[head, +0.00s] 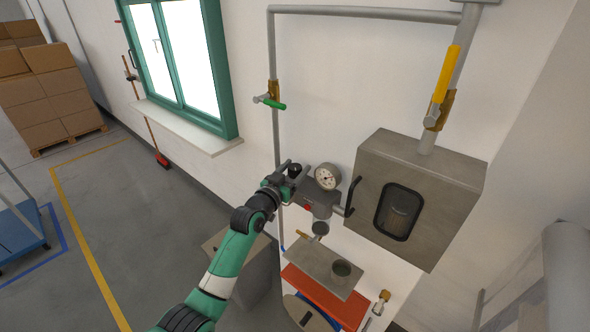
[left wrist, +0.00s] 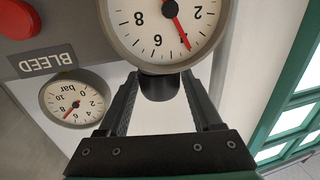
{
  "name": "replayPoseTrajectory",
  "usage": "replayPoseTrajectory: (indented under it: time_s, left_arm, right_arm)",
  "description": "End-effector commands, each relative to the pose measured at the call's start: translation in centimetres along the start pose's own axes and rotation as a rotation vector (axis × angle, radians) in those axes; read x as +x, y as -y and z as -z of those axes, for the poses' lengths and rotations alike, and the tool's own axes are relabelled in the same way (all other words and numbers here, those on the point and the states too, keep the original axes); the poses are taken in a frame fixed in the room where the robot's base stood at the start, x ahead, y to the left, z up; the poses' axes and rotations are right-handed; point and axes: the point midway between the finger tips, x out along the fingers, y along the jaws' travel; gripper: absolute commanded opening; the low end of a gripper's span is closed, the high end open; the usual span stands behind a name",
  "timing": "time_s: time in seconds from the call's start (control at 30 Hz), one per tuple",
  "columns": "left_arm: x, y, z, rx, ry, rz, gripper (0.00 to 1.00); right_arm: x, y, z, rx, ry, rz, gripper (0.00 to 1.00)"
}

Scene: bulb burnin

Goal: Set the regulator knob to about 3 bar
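My left gripper (head: 292,172) is at the regulator unit on the wall. In the left wrist view its two fingers (left wrist: 160,85) stand apart, with a dark round knob (left wrist: 159,88) between them and narrow gaps on both sides. The picture there is upside down. A large white pressure gauge (left wrist: 150,28) sits just beyond the knob and partly covers it; its red needle points near 4. A smaller bar gauge (left wrist: 76,102) shows a red needle too small to read surely. My right gripper is not in view.
A red button (left wrist: 17,18) sits near a BLEED label (left wrist: 41,61). A grey metal cabinet (head: 420,170) with a dark handle stands right of the regulator. Below are a metal shelf (head: 313,262) and a red tray (head: 320,292). A green-handled valve (head: 272,103) is above.

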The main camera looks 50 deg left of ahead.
Motion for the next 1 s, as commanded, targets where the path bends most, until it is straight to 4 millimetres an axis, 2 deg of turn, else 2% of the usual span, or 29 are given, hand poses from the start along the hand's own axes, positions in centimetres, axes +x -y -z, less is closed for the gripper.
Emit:
replayPoseTrajectory:
  time_s: [0.03, 0.33, 0.8, 1.0]
  left_arm:
    - [0.0, 0.0, 0.0, 0.000, 0.000, 0.000, 0.55]
    - [0.0, 0.0, 0.0, 0.000, 0.000, 0.000, 0.01]
    - [0.0, -0.1, 0.0, 0.001, 0.001, 0.075, 0.00]
    - [0.0, -0.2, -0.7, 0.002, -0.002, 0.177, 0.00]
  right_arm:
    - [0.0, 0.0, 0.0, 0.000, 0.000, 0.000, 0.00]
    - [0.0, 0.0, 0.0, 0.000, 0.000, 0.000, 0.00]
    - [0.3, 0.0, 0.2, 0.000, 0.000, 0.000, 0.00]
    - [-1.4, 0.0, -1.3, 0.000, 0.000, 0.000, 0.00]
